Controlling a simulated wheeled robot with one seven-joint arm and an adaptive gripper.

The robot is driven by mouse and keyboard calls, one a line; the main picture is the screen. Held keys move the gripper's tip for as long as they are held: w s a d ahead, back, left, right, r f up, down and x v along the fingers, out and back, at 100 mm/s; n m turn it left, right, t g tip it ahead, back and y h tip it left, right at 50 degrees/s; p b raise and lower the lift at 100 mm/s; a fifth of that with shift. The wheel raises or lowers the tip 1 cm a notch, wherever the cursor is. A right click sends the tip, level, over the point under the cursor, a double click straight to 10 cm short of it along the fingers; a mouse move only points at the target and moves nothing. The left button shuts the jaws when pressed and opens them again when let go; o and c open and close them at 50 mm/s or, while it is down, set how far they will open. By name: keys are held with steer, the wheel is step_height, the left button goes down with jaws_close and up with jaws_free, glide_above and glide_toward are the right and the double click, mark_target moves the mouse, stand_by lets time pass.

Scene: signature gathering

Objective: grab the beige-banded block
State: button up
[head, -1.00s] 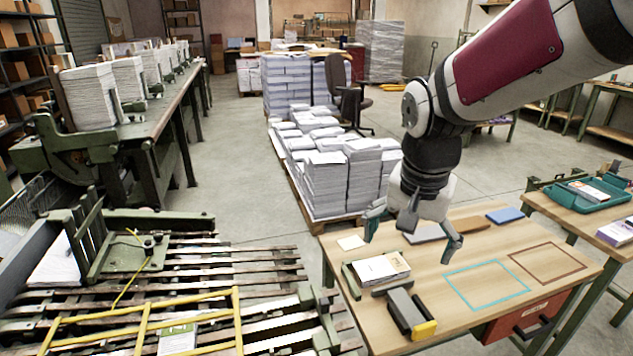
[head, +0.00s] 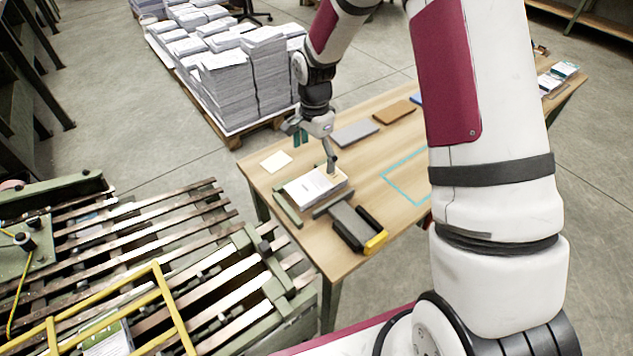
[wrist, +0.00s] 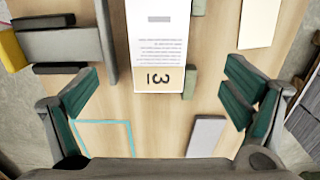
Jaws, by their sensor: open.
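The beige-banded block (head: 313,187) is a white, printed stack lying flat on the wooden table between green-grey rails. In the wrist view the block (wrist: 158,40) is at top centre, with its beige band and the number 31 on the end nearest my gripper. My gripper (head: 316,150) is open above the table, just behind the block in the head view. In the wrist view my gripper (wrist: 160,92) has its teal-padded fingers spread wide to either side, with nothing between them. The block's top end is cut off there.
Green-grey rails (head: 287,210) flank the block. A grey, black and yellow tool (head: 355,228) lies near the front edge. A cream sheet (head: 276,161), grey slab (head: 354,133) and brown slab (head: 394,112) lie around. The cyan outline (head: 388,184) encloses bare tabletop.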

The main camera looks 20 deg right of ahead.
mark_target(316, 182)
step_height(316, 182, down, 10)
steer(key=shift+d+f, duration=0.1)
steer(key=shift+f, duration=0.1)
stand_by(0.3)
steer(key=c, duration=1.6)
